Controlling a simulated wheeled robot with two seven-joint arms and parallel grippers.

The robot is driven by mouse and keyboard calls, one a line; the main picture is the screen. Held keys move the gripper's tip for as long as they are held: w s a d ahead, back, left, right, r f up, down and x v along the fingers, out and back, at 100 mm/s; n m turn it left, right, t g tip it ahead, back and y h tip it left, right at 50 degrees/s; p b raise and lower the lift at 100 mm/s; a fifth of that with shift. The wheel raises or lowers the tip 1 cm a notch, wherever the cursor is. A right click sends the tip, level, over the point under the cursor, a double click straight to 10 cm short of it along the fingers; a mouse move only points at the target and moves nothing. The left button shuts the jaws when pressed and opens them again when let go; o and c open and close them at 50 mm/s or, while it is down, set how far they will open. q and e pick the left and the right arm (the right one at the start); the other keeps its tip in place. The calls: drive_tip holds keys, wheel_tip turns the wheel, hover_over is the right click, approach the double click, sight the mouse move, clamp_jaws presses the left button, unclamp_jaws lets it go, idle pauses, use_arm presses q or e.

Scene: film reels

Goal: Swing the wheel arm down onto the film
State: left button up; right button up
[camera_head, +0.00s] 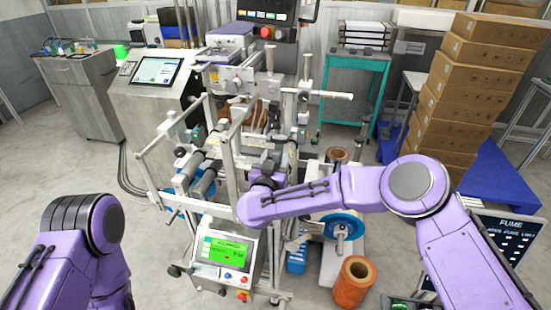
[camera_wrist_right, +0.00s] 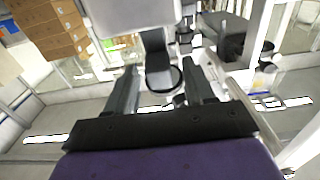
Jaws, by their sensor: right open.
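The machine's metal frame (camera_head: 236,140) with its rollers (camera_head: 205,182) stands in the middle of the head view. My right gripper (camera_head: 264,166) is at the near side of this frame, partly hidden by my own wrist. In the right wrist view the two dark fingers (camera_wrist_right: 164,78) are apart. A grey arm-like part with a round black end (camera_wrist_right: 160,76) shows between or just beyond them; contact cannot be told. I cannot tell for sure whether it is the wheel arm. The film's path is not clear behind the frame and my arm. My left gripper is out of view.
A control box with a green screen (camera_head: 225,252) stands in front of the machine. A blue reel (camera_head: 342,226) and a copper-coloured roll (camera_head: 354,282) are at the lower right. Stacked cartons (camera_head: 470,90) stand at the back right. Open floor lies left of the machine.

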sight(278, 150)
clamp_jaws()
drive_tip(key=shift+w+d+r+g+p, duration=0.1)
drive_tip(key=shift+w+r+g+p, duration=0.25)
drive_tip(key=shift+p, duration=0.45)
drive_tip(key=w+g+p, duration=0.1)
drive_tip(key=p, duration=0.1)
drive_tip(key=w+d+g+y+p, duration=0.1)
drive_tip(key=g, duration=0.1)
drive_tip(key=shift+w+p, duration=0.3)
drive_tip(key=shift+p, duration=0.1)
drive_tip(key=shift+w+d+f+g+y+p, duration=0.15)
drive_tip(key=shift+w+g+y+p, duration=0.15)
drive_tip(key=shift+w+g+p, duration=0.35)
drive_tip(key=shift+w+d+f+g+y+p, duration=0.2)
drive_tip(key=shift+w+f+g+y+p, duration=0.1)
drive_tip(key=shift+w+f+g+p, duration=0.55)
drive_tip(key=shift+s+r, duration=0.1)
drive_tip(key=shift+r, duration=0.15)
